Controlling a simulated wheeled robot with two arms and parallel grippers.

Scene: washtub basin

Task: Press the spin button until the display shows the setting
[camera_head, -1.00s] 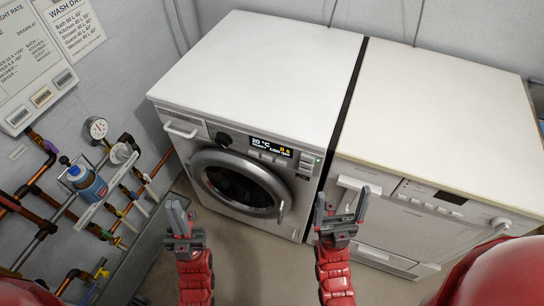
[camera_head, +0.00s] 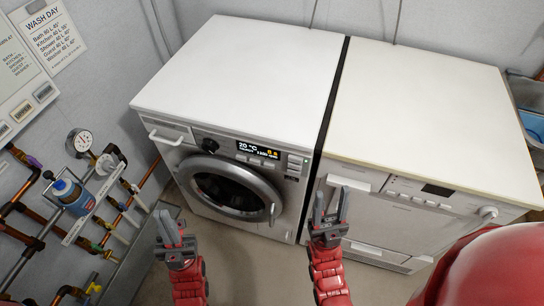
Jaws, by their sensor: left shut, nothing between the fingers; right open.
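The white washing machine (camera_head: 222,145) stands in the middle with a round dark door. Its lit display (camera_head: 257,150) reads "20 °C" with small text below and a yellow mark at right, too small to read surely. Buttons (camera_head: 262,162) sit in a row under the display, and the knob (camera_head: 210,145) is to its left. Which button is for spin, I cannot tell. My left gripper (camera_head: 172,226) is shut and empty, in front of and below the machine's left side. My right gripper (camera_head: 327,213) is open and empty, in front of the gap between the machines. Neither touches the panel.
A second white appliance (camera_head: 405,185) with a dark display stands close at right. Open floor lies between my grippers.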

